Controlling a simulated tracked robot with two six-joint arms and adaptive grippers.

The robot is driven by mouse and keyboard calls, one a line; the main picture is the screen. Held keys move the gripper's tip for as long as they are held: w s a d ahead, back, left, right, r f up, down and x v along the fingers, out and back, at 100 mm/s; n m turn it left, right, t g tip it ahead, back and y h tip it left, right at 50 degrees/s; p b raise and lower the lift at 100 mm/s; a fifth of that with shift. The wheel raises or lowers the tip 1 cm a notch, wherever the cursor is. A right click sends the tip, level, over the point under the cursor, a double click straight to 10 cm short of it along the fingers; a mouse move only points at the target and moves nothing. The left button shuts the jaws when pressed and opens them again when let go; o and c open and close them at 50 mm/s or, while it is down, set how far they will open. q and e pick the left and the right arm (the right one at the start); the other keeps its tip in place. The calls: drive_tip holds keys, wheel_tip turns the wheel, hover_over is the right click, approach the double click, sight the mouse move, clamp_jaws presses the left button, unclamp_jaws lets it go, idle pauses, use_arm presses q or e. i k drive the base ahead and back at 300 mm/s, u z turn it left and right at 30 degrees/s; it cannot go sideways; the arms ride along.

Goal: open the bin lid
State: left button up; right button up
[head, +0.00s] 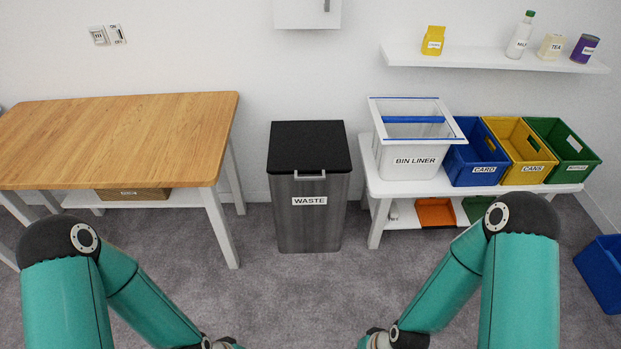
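The waste bin (308,218) stands on the carpet against the back wall, in the middle of the head view. It has a grey metal body with a WASTE label. Its black lid (309,147) is shut and lies flat on top. A pale bar handle (310,175) sits at the lid's front edge. My two teal arms come in from the lower left and lower right. Both reach down to the bottom edge, well in front of the bin and apart from it. Both grippers are below the picture and hidden.
A wooden table (120,130) stands left of the bin. A white bench (375,185) on the right holds a bin liner box (410,165) and blue, yellow and green crates. A blue crate (600,270) is on the floor at far right. The carpet before the bin is clear.

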sight(296, 146)
drive_tip(key=i, duration=0.9)
drive_tip(key=z, duration=0.2)
drive_tip(key=k, duration=0.9)
drive_tip(key=u, duration=0.2)
drive_tip(key=i, duration=0.9)
drive_tip(key=z, duration=0.05)
